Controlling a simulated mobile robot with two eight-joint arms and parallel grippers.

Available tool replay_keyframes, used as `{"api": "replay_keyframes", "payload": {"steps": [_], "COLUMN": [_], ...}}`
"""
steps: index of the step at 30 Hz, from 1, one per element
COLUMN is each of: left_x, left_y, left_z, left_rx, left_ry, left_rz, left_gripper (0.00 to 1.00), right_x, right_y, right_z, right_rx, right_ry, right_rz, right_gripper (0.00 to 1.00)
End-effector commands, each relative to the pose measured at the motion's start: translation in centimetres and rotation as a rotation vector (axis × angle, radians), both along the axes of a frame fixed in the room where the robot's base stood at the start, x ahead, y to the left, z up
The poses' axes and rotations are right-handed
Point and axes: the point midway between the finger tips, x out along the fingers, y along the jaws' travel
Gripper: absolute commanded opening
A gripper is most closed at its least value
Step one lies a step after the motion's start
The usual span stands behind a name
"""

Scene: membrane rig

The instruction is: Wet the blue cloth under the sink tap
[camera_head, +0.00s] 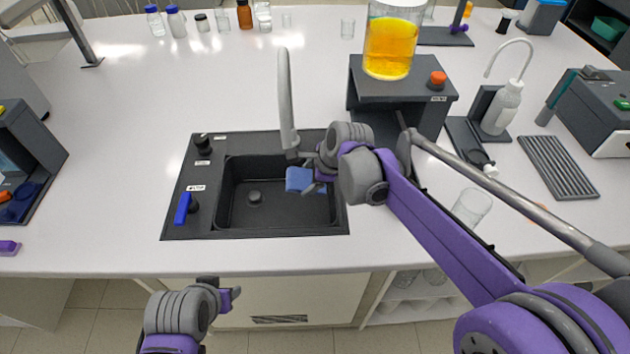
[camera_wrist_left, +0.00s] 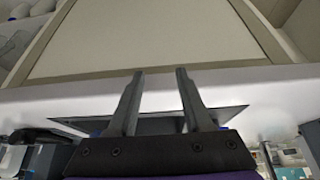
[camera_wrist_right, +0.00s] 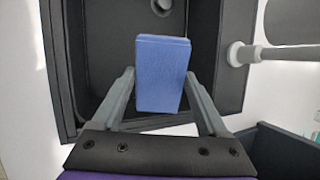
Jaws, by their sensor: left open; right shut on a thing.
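The blue cloth (camera_head: 300,181) is a small block-like piece over the right part of the black sink basin (camera_head: 250,218). My right gripper (camera_head: 316,178) is shut on it; in the right wrist view the cloth (camera_wrist_right: 162,75) sits between the two fingers. The grey sink tap (camera_head: 286,100) stands at the back of the basin, just behind the cloth, and its base shows in the right wrist view (camera_wrist_right: 238,53). No water stream is visible. A blue lever (camera_head: 183,208) is on the sink's left rim. My left gripper (camera_head: 228,298) is open and empty before the counter's front.
A black knob (camera_head: 203,144) is behind the blue lever. Right of the tap, a dark stand (camera_head: 405,85) bears a beaker of yellow liquid (camera_head: 390,45). A clear glass (camera_head: 471,207) is near my right arm. The counter (camera_head: 110,160) left of the sink is clear.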

Motion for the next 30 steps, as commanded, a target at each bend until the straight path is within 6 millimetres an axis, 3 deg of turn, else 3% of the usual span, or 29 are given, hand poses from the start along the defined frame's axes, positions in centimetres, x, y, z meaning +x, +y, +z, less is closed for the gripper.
{"api": "replay_keyframes", "payload": {"steps": [13,15,23,26,30], "left_x": [0.0,0.0,0.2,1.1,3.9], "left_y": [0.0,0.0,0.1,0.4,1.7], "left_z": [-0.1,-0.1,0.2,1.2,4.3], "left_rx": [0.000,0.000,0.001,0.006,0.019], "left_ry": [0.000,0.000,0.004,0.023,0.085], "left_rz": [0.000,0.000,0.000,0.003,0.009], "left_gripper": [0.50,0.60,0.60,0.60,0.60], "right_x": [0.4,0.4,0.4,0.4,0.4], "right_y": [0.4,0.4,0.4,0.4,0.4], "right_z": [-0.1,-0.1,-0.1,-0.1,-0.1], "right_rx": [0.000,0.000,0.000,0.000,0.000], "right_ry": [0.000,0.000,0.000,0.000,0.000], "right_rz": [0.000,0.000,0.000,0.000,0.000], "right_gripper": [0.32,0.32,0.32,0.32,0.32]}}
